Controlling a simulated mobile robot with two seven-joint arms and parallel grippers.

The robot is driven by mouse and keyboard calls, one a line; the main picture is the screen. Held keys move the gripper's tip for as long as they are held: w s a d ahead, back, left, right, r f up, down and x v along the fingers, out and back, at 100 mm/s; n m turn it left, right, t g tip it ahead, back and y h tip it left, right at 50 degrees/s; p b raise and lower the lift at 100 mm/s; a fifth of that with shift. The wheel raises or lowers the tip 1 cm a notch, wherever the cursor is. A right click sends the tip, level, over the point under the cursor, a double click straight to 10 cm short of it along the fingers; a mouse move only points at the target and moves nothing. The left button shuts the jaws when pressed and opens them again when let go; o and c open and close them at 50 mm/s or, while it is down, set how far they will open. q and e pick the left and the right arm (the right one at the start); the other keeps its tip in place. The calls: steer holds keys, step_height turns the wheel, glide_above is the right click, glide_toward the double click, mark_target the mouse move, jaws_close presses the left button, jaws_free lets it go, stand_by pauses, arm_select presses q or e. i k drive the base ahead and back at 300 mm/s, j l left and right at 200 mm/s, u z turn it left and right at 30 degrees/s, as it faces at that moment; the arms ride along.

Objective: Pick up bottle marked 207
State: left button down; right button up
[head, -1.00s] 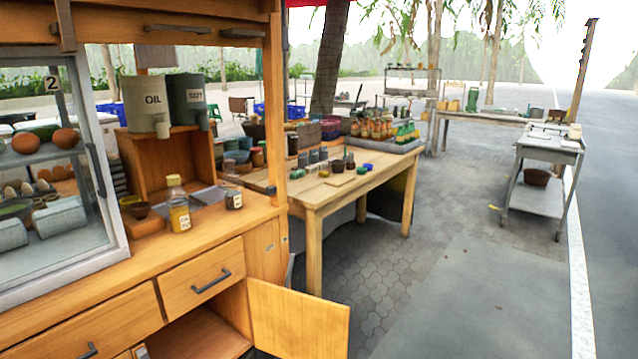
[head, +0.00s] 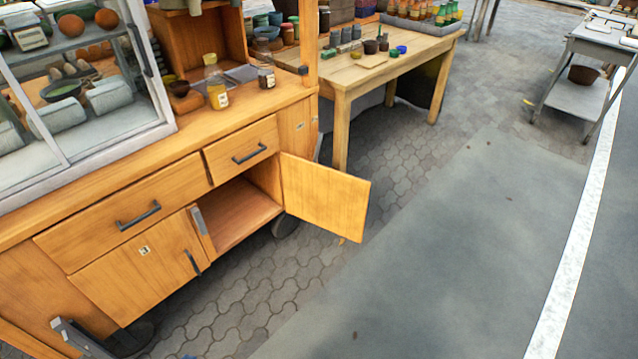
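No bottle with a readable 207 mark is in view.
The wooden cart (head: 130,210) fills the left, with a glass case (head: 85,80) on top. Its cabinet door (head: 325,198) stands open, sticking out over the paving. A wooden table (head: 385,65) stands behind, a metal stand (head: 590,70) at right. The grey pavement (head: 430,260) is clear.

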mark_target(214, 78)
steer(key=i+l+u, duration=0.1)
steer(key=u, duration=1)
steer(key=l+u, duration=1.1)
steer(key=l, duration=0.5)
steer(key=k+l+u, duration=0.1)
steer(key=l, duration=0.35)
steer(key=k+l+u, duration=0.15)
steer(key=l, duration=0.25)
steer(key=l+u, duration=0.1)
steer(key=l, duration=0.3)
steer(key=k+l+u, duration=0.1)
steer(key=l, duration=0.3)
steer(key=k+l, duration=0.15)
steer(key=l, duration=0.25)
steer(key=k+l, duration=0.1)
steer(key=l, duration=0.25)
steer(key=k+l, duration=0.15)
steer(key=l, duration=0.25)
steer(key=k+l, duration=0.15)
steer(key=l, duration=0.25)
steer(key=k+l+u, duration=0.1)
steer(key=l, duration=0.25)
steer(key=k+l, duration=0.15)
steer(key=l, duration=0.25)
